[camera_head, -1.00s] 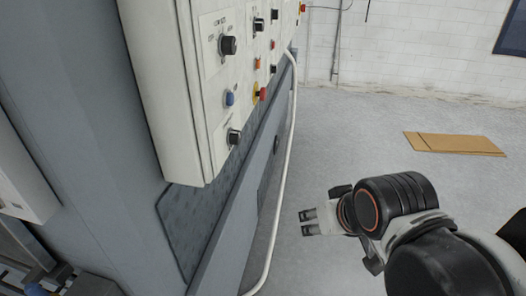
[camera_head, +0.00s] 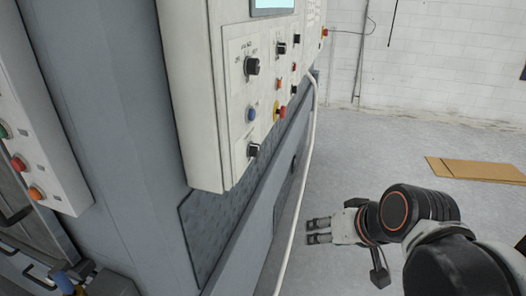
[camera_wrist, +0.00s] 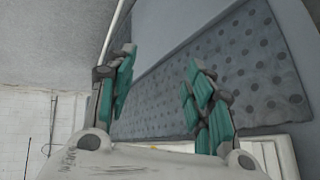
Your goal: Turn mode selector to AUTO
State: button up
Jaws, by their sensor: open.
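A white control panel (camera_head: 203,120) on the grey machine carries several black rotary knobs: an upper left knob (camera_head: 252,66), an upper right knob (camera_head: 281,48) and a lower knob (camera_head: 253,150). Their labels are too small to read, so I cannot tell which is the mode selector. My gripper (camera_head: 318,231) is open and empty, below and to the right of the panel, apart from it. In the wrist view my gripper (camera_wrist: 158,90) shows two green-padded fingers spread apart, with no knob between them.
A blue button (camera_head: 251,114) and a red button on yellow (camera_head: 280,112) sit among the knobs. A white pipe (camera_head: 299,180) runs between the panel and my gripper. A second button box (camera_head: 50,170) is at left. Cardboard (camera_head: 475,169) lies on the open floor at right.

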jog(key=w+a+r+y, duration=0.2)
jog(key=w+a+y, duration=0.2)
jog(key=w, duration=0.4)
jog(key=n+y+p, duration=0.7)
jog(key=n+y, duration=0.3)
jog(key=n, duration=0.2)
send_near(259, 151)
jog(key=shift+g, duration=0.4)
jog(key=b+x, duration=0.1)
jog(key=x, duration=0.8)
jog(key=shift+w+r, duration=0.1)
jog(key=shift+r, duration=0.05)
jog(key=shift+b, duration=0.3)
jog(key=c, duration=1.1)
